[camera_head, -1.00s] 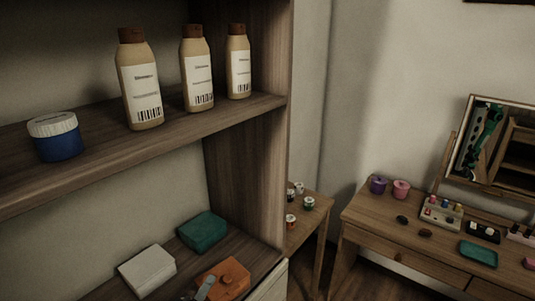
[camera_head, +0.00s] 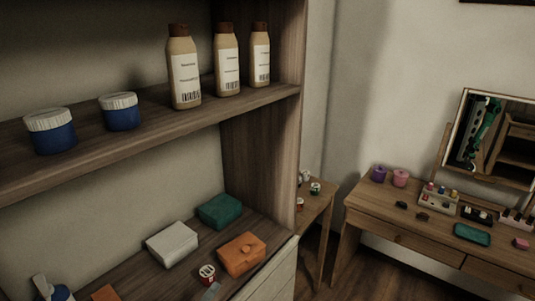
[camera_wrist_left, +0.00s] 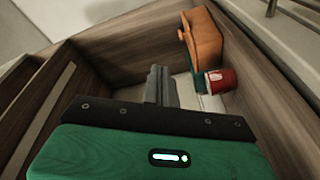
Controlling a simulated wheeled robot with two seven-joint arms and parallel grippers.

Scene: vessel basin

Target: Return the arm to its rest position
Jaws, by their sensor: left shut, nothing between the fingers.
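My right gripper is not in view.
The upper shelf (camera_head: 150,134) holds blue jars (camera_head: 121,112) and tan bottles (camera_head: 184,72). A white box (camera_head: 172,244) and a teal box (camera_head: 219,211) sit on the lower shelf. A dressing table (camera_head: 400,219) with a mirror (camera_head: 492,137) stands at the right; floor shows before it.

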